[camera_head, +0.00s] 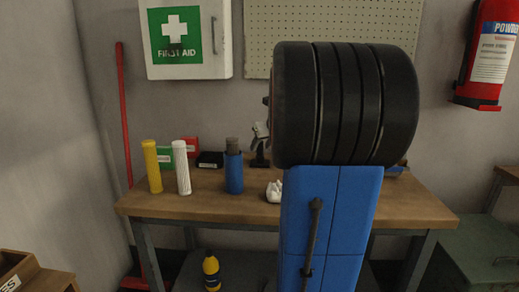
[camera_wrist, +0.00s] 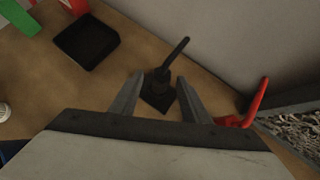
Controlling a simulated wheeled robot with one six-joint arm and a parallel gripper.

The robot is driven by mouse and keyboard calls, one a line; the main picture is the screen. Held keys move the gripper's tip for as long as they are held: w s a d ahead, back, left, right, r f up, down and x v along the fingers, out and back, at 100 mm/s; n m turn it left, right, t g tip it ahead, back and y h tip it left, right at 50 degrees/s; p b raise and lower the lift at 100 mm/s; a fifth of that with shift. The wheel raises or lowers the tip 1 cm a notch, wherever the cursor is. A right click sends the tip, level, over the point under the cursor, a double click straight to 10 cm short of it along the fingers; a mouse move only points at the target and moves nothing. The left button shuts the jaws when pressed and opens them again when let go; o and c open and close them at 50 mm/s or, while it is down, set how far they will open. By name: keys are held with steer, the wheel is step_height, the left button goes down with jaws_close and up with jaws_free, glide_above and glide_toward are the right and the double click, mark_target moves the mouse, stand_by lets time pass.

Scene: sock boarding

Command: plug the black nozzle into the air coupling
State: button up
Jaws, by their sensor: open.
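A black piece with a thin slanted rod (camera_wrist: 174,52), which looks like the nozzle, rises from a small square black base (camera_wrist: 157,97) on the wooden bench. My gripper (camera_wrist: 158,82) is open, with one grey finger on each side of the black piece in the wrist view. The fingers appear apart from it, and I cannot tell their height over the bench. In the head view, my gripper (camera_head: 260,133) is small and partly hidden beside the dark stand (camera_head: 260,160). I cannot pick out the air coupling for sure.
A black box (camera_wrist: 87,42) lies left of the stand, and a red handle-like piece (camera_wrist: 257,102) lies right, by a tray of grey bits (camera_wrist: 298,122). A blue bottle (camera_head: 234,173), a white cylinder (camera_head: 182,168) and a yellow cylinder (camera_head: 153,167) stand on the bench (camera_head: 205,206).

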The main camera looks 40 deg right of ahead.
steer(key=shift+x, duration=3.35)
jaws_close()
